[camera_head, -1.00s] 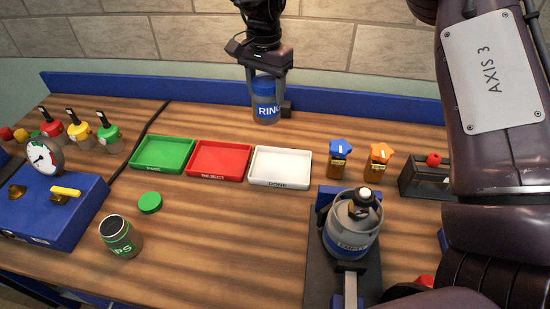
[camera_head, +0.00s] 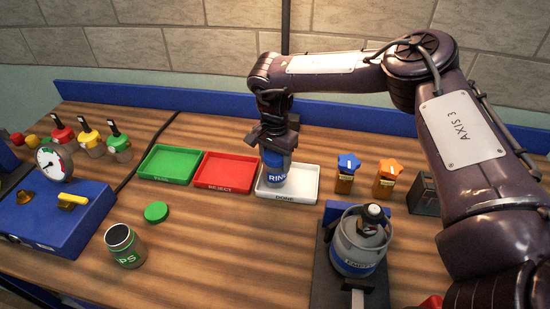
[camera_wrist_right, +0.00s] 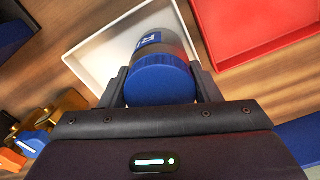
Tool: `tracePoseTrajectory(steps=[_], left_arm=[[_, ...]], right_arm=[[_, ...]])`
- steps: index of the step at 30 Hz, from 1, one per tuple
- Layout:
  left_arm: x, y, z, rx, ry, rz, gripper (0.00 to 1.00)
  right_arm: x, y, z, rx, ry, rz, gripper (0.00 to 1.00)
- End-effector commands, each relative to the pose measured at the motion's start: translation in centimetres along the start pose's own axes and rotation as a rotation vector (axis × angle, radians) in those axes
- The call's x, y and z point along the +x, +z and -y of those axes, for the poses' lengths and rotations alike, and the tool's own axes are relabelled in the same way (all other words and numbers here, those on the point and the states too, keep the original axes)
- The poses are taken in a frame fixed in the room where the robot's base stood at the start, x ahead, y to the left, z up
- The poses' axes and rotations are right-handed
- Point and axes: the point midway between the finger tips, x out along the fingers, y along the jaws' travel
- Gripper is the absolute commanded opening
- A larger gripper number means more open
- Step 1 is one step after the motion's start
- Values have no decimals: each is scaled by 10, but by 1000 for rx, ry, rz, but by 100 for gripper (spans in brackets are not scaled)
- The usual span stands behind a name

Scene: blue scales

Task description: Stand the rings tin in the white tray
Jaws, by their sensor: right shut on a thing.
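The rings tin (camera_head: 275,172) is a grey tin with a blue lid and a blue "RIN…" label. My right gripper (camera_head: 276,150) is shut on it from above and holds it upright over the white tray (camera_head: 302,196), which is marked "DONE". In the right wrist view the blue lid (camera_wrist_right: 160,84) sits between the two fingers, with the white tray (camera_wrist_right: 88,62) behind and below it. I cannot tell whether the tin's base touches the tray floor. My left gripper is not in view.
The red tray (camera_head: 225,171) and green tray (camera_head: 169,163) stand left of the white one. Blue (camera_head: 347,172) and orange (camera_head: 386,178) star-topped items stand to its right. An open tin (camera_head: 124,246) and a green lid (camera_head: 156,212) lie front left. A grey canister (camera_head: 361,242) stands front right.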

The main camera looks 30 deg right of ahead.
Motion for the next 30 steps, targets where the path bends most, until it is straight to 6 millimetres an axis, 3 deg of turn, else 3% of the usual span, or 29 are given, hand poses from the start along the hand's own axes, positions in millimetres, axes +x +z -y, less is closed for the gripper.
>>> tracePoseTrajectory(steps=[11,12,16,25,30], left_arm=[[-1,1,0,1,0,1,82],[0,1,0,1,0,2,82],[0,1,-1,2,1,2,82],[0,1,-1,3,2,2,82],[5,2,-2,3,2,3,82]], right_arm=[[4,0,0,0,0,0,30],[4,0,0,0,0,-1,62],[4,0,0,0,0,-1,78],[2,0,0,0,-1,-1,78],[-16,-1,1,-1,-4,-4,78]])
